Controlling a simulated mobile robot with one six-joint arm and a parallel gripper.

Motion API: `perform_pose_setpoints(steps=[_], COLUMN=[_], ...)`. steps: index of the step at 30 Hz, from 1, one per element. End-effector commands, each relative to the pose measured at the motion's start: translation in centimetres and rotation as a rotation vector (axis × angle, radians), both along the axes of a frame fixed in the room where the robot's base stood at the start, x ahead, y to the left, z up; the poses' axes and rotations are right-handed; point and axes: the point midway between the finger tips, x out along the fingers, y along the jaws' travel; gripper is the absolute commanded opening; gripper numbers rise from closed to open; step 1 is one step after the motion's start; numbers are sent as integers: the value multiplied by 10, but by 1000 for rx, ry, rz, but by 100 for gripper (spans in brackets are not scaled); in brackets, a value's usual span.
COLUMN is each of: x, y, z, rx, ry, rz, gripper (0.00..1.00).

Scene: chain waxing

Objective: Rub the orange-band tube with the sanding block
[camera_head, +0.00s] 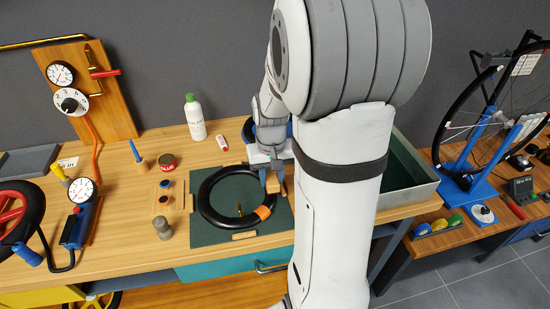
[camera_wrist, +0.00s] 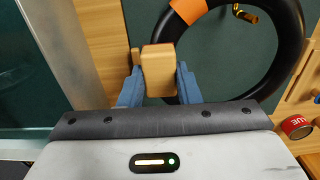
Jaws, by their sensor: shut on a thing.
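The tube (camera_head: 205,207) is a black ring lying on a dark green mat, with an orange band (camera_head: 263,212) at its front right. A brass valve (camera_head: 240,209) points inward. The band shows at the top edge of the wrist view (camera_wrist: 188,10). My gripper (camera_head: 272,178) has blue fingers shut on the tan sanding block (camera_wrist: 158,70). The block is over the right side of the tube, a little behind the band in the head view. It hides part of the ring in the wrist view. I cannot tell whether block and tube touch.
A wooden piece (camera_head: 245,236) lies at the mat's front edge. A white bottle (camera_head: 195,117), red tin (camera_head: 168,162) and small red-and-white tube (camera_head: 221,142) stand behind and left. A metal tub (camera_head: 410,200) is right of the mat. My arm hides the middle.

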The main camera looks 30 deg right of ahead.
Motion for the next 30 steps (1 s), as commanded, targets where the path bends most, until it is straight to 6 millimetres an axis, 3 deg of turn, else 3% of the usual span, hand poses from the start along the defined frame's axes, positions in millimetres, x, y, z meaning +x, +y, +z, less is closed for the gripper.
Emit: perform_pose_setpoints(steps=[1, 18, 30], x=[1, 0, 0], y=[-1, -3, -3], z=[9, 59, 62], rx=[-1, -1, -1], ry=[-2, -3, -2], rz=[-1, -5, -6], gripper=[1, 1, 1])
